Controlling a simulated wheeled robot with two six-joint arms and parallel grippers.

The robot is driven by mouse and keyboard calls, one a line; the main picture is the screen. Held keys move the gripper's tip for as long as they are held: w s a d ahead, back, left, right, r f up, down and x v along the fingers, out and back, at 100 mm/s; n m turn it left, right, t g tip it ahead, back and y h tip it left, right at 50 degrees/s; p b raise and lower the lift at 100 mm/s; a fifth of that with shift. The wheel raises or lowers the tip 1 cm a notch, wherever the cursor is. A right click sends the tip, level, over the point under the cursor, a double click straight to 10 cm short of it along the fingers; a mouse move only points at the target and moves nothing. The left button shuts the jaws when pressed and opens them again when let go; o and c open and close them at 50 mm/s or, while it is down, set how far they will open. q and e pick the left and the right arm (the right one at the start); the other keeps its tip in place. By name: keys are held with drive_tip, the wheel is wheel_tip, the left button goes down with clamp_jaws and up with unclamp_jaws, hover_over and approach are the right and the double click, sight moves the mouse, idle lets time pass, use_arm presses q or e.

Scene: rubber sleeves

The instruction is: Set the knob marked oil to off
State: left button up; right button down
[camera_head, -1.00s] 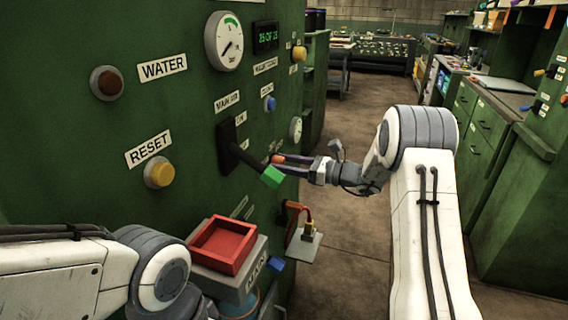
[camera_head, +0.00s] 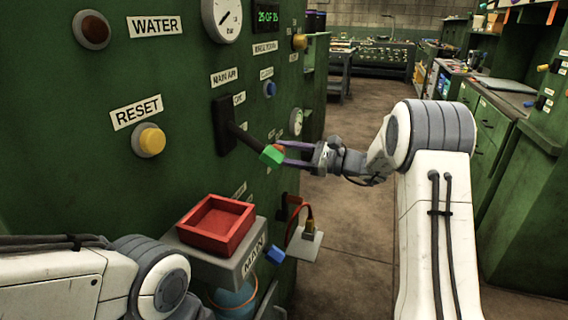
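No label that I can read says oil. A small red-orange knob (camera_head: 278,149) shows on the green panel, partly hidden behind the green grip of a lever; its label cannot be read. My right gripper (camera_head: 285,152) is at the panel, with its two fingers visibly apart and their tips beside this knob and the green grip. I cannot tell whether they touch either one. My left arm (camera_head: 140,275) comes in at the lower left, and its gripper is out of view.
The black lever with a green grip (camera_head: 270,154) sticks out from the panel under MAIN AIR. The yellow RESET button (camera_head: 149,140) and the brown WATER button (camera_head: 91,30) are left of it. A red tray (camera_head: 216,226) sits on a grey shelf below. The floor aisle at the right is clear.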

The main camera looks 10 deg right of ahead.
drive_tip(key=shift+s+f+n+b, duration=0.1)
drive_tip(key=shift+f+n+b, duration=0.05)
drive_tip(key=shift+n+b, duration=2.6)
drive_tip(key=shift+m, duration=0.25)
drive_tip(key=shift+c, duration=1.5)
unclamp_jaws()
drive_tip(key=shift+d, duration=0.1)
drive_tip(key=v, duration=1)
drive_tip(key=shift+s+p, duration=0.2)
drive_tip(key=shift+p, duration=0.15)
drive_tip(key=shift+d, duration=0.1)
